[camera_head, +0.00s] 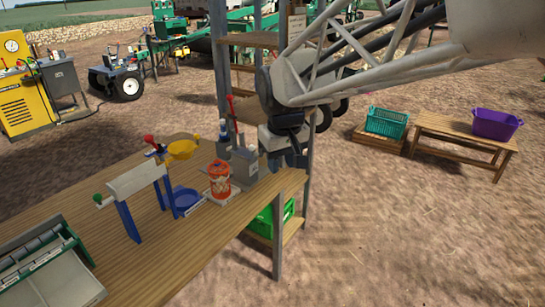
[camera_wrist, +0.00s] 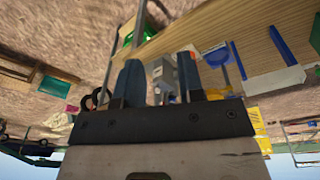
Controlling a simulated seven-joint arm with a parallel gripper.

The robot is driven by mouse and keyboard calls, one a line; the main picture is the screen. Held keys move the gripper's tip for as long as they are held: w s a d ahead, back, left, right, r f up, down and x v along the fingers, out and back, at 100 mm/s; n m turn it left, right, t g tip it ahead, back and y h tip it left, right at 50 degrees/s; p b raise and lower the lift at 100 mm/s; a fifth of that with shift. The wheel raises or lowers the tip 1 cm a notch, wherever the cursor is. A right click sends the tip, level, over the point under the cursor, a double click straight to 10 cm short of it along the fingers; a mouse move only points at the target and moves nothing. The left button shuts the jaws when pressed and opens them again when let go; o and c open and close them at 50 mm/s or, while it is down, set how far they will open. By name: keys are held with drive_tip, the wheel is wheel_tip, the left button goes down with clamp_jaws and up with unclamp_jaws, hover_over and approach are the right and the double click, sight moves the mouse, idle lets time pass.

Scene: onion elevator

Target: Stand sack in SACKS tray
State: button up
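An orange-red sack (camera_head: 219,181) with a pale band stands upright on a small pale base on the wooden bench (camera_head: 135,262). My gripper (camera_head: 288,160) hangs over the bench's right end, to the right of the sack and apart from it. In the wrist view my gripper (camera_wrist: 160,82) has its two dark fingers spread, with no object clearly held between them. A grey machine part shows beyond the gap. I cannot read a SACKS label on any tray.
Beside the sack stand a grey device (camera_head: 243,165), a blue dish (camera_head: 185,200) and a yellow funnel (camera_head: 182,151). A green crate (camera_head: 262,222) is on a lower shelf. A teal basket (camera_head: 386,122) and purple tub (camera_head: 494,124) stand to the right. Posts rise near my arm.

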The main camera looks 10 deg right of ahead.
drive_tip(key=s+d+f+m, duration=0.1)
drive_tip(key=s+d+f, duration=0.1)
drive_tip(key=s, duration=0.8)
drive_tip(key=s+d+f+m, duration=0.1)
drive_tip(key=s+d+m, duration=0.1)
drive_tip(key=s, duration=0.8)
drive_tip(key=shift+s+d+f+t, duration=0.3)
drive_tip(key=shift+d+f+t, duration=0.1)
drive_tip(key=shift+d, duration=0.1)
